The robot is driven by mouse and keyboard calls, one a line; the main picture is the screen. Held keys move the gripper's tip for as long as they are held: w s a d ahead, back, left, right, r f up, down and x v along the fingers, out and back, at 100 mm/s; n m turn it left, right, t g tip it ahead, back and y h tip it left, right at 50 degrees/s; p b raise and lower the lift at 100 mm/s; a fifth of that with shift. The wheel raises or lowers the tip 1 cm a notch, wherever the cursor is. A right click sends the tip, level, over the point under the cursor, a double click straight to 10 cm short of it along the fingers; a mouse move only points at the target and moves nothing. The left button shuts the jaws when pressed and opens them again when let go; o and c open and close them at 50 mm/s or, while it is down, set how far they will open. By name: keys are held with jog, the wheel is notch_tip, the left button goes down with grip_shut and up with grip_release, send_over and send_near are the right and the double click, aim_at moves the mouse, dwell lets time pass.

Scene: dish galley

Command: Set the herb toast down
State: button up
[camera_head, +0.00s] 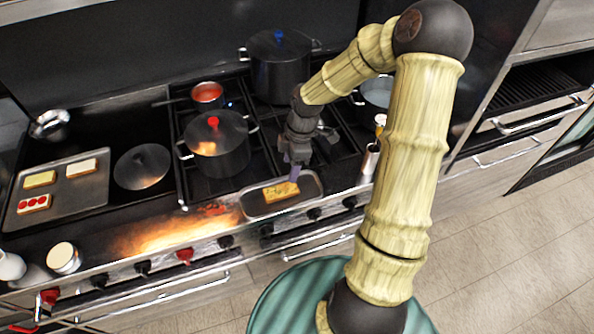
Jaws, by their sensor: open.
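The herb toast (281,191), a yellowish slice with dark specks, lies flat on a small grey metal tray (256,207) at the front of the stove. My gripper (294,172) is just above the toast's far right side, pointing down. It is open. From this angle I cannot tell whether a finger touches the toast.
A larger tray (88,196) with several topped toasts lies at the left. A dark pot with a red knob (216,142) stands close behind the small tray. A bigger pot (277,68), a red-filled saucepan (207,95) and a metal cylinder (369,162) stand around my arm.

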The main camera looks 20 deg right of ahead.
jog(key=s+a+r+m+t+h, duration=0.2)
jog(key=s+r+m, duration=0.8)
jog(key=m, duration=0.6)
jog(key=s, duration=0.2)
jog(key=shift+s+a+t, duration=0.2)
jog(key=shift+s+t, duration=0.15)
jog(key=shift+t, duration=0.05)
